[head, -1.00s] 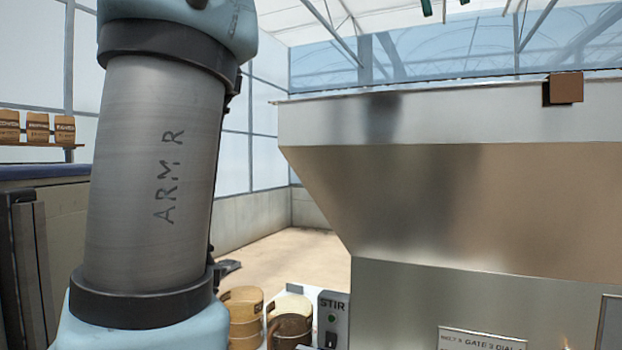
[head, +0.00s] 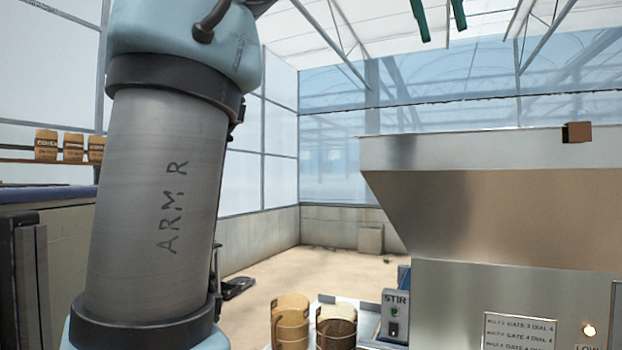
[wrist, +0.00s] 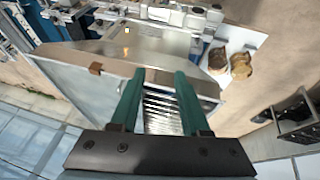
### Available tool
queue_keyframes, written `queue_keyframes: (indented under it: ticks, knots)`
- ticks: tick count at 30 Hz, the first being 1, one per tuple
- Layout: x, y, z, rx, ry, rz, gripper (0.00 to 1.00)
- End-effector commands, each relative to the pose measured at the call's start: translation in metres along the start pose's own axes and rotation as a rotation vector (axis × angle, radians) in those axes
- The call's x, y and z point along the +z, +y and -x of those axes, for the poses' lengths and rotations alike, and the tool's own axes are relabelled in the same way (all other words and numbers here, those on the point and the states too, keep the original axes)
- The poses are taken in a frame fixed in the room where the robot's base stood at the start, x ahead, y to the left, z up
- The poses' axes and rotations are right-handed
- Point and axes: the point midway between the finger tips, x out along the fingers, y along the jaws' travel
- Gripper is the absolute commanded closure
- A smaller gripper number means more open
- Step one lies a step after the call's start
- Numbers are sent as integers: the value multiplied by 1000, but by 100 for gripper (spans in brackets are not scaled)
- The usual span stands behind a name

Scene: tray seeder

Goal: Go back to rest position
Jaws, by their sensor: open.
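My gripper (wrist: 158,90) shows in the wrist view with its two green fingers apart and nothing between them. Behind the fingers lies the metal hopper (wrist: 100,52), seen from above, with ridged bright metal showing between the fingers. In the head view my arm stands upright on the left. The green tips of my gripper (head: 438,18) hang at the top edge, high above the hopper (head: 480,150), and look empty there.
A STIR box (head: 395,316) stands left of the hopper, beside tan and brown containers (head: 291,322). A brown block (head: 577,132) sits on the hopper rim. Open floor (head: 310,272) lies behind.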

Motion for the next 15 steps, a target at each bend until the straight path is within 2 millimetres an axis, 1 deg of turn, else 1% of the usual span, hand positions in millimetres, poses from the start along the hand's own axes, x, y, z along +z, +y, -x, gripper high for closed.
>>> queue_keyframes:
  ticks: [8,11,14,15]
  knots:
    - [-15,-10,-35,-24,-9,13,54]
    - [-22,-15,-52,-35,-12,18,54]
    - [-29,-24,-74,-49,-18,25,54]
    - [-32,-28,-84,-55,-20,29,54]
